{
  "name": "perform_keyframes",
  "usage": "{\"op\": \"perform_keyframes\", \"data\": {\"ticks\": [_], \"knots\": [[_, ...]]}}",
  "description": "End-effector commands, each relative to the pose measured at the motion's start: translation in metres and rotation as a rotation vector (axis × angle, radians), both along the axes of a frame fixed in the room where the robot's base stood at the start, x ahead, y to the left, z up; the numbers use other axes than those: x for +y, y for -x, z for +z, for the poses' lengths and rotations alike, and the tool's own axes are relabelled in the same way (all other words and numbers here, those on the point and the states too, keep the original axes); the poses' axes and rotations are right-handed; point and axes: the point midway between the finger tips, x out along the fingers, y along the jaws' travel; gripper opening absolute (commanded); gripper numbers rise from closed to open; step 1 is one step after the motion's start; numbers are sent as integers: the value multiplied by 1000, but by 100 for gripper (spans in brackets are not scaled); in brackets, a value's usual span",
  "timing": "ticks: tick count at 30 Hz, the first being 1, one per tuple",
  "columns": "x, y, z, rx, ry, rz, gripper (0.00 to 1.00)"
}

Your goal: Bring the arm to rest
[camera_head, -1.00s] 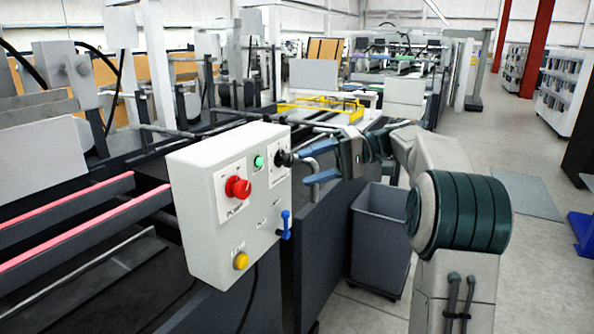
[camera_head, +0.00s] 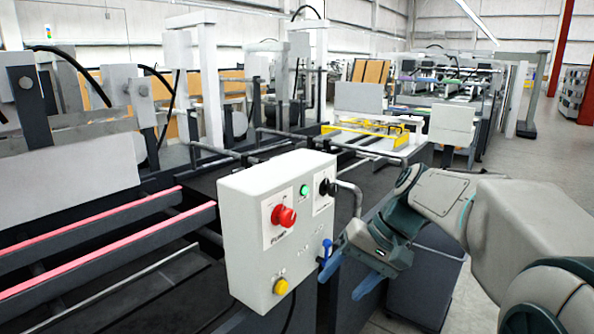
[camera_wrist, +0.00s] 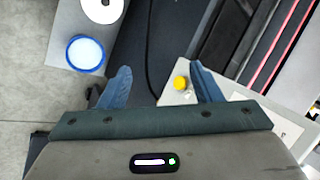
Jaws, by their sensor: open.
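My gripper (camera_head: 341,287) is open and empty in the head view. It points down and to the left, just right of the white control box (camera_head: 248,228). Its two blue fingers also show apart in the wrist view (camera_wrist: 160,68), with nothing held between them. The box's yellow button (camera_wrist: 181,82) appears near the right finger there; I cannot tell how far below it is. My arm reaches in from the right with its elbow bent.
A grey bin (camera_head: 424,285) stands under my arm. The wrist view shows a blue-rimmed round container (camera_wrist: 85,53) on a pale surface. Open floor lies right.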

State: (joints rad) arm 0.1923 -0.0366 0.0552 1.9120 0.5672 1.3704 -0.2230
Motion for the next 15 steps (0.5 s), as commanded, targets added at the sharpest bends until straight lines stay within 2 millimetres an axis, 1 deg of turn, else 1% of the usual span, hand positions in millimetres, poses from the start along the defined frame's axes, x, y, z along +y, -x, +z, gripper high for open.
{"op": "perform_keyframes", "data": {"ticks": [1, 3, 6, 9, 12, 15], "knots": [[-2, 19, -5, -10, 69, -9, 58], [-10, 42, -17, -30, 166, -26, 58], [-23, 72, -35, -73, 297, -41, 58], [-36, 98, -50, -126, 405, -45, 58], [-47, 116, -62, -175, 483, -40, 58], [-54, 127, -70, -214, 532, -34, 58]]}}
